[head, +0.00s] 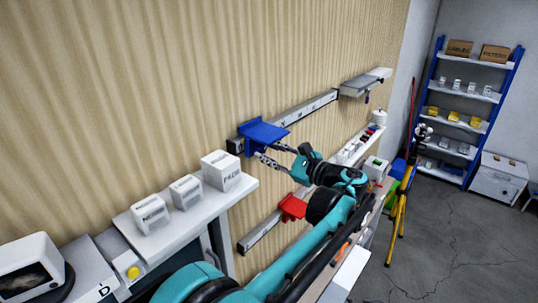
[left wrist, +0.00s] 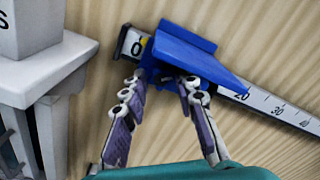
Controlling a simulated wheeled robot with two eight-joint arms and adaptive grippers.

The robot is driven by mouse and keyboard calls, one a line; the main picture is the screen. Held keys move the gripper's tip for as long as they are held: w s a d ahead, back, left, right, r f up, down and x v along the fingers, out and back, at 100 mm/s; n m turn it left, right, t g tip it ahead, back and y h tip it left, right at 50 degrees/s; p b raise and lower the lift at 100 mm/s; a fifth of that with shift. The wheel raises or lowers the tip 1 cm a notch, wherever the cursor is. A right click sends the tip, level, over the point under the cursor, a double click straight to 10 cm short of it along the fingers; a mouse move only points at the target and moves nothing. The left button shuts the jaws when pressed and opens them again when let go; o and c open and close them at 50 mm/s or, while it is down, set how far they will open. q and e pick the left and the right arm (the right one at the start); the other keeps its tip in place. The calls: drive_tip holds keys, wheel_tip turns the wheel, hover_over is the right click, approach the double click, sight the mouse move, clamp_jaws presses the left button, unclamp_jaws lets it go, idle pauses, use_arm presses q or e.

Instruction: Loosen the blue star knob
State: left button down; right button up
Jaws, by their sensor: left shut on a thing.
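A blue bracket (head: 262,136) sits on the upper scale rail (head: 308,109) on the wood wall, near the rail's left end. In the left wrist view the bracket (left wrist: 198,57) has a flat shelf that juts out over my fingers. My left gripper (head: 267,153) is just under this shelf. In the left wrist view its fingertips (left wrist: 164,82) are on both sides of a small blue part below the shelf, closed on it. This part is where the blue star knob is, but its star shape is mostly hidden by the fingers and shelf. My right gripper is not in view.
A red bracket (head: 292,207) sits on a lower rail (head: 260,231). White labelled boxes (head: 220,170) stand on a shelf (head: 190,212) to the left, close to the blue bracket. A grey shelf-like bracket (head: 364,82) is at the upper rail's right end. A yellow stand (head: 398,213) stands right.

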use_arm(q)
drive_tip(key=shift+n, duration=0.5)
drive_tip(key=c, duration=1.2)
unclamp_jaws()
drive_tip(key=shift+w+a, duration=0.1)
drive_tip(key=shift+v, duration=4)
drive_tip(key=shift+f, duration=0.1)
